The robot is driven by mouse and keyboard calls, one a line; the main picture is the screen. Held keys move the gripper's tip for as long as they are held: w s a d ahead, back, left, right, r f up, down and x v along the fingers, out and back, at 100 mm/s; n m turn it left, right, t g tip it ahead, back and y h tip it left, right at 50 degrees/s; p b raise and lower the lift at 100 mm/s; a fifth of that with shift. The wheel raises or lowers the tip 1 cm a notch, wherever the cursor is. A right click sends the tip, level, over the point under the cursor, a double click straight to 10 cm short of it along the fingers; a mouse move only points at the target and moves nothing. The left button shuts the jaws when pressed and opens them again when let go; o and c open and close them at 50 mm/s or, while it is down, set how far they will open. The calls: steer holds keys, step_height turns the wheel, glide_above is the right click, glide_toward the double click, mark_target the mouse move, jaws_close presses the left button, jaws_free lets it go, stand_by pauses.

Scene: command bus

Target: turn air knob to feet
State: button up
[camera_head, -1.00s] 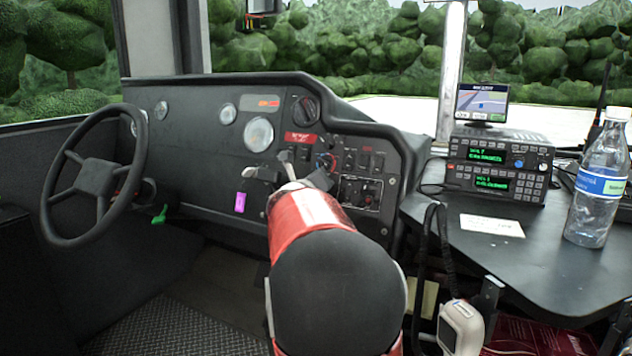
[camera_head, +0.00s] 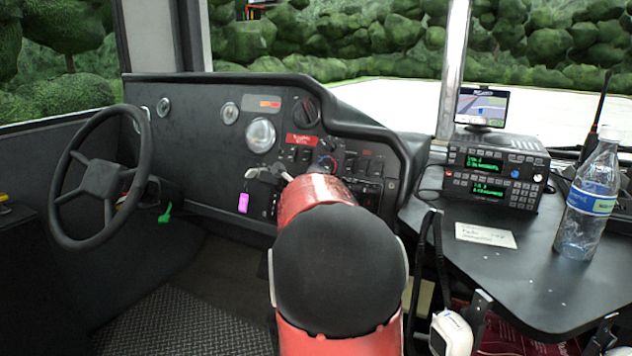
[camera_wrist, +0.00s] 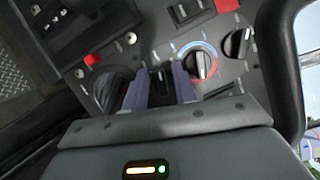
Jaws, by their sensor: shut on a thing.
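In the wrist view, a dark air knob (camera_wrist: 161,77) sits on the grey dash panel between the two fingers of my gripper (camera_wrist: 159,92). The fingers are shut on its sides. Its pointer and printed symbols are too small or hidden to read. A knob with a blue and red ring (camera_wrist: 201,63) is just right of the right finger. It also shows small in the head view (camera_head: 328,163). In the head view my arm covers the gripper and the held knob.
In the head view the steering wheel (camera_head: 97,180) is left. A radio (camera_head: 490,180) and a bottle (camera_head: 590,195) stand on the right shelf.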

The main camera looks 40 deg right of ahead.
stand_by(0.4)
steer(key=o, duration=0.6)
steer(key=shift+a, duration=0.1)
steer(key=shift+s+a+r, duration=0.15)
steer(key=shift+s+a, duration=0.1)
steer(key=shift+s, duration=0.05)
steer(key=p+v, duration=0.1)
steer(key=v, duration=0.6)
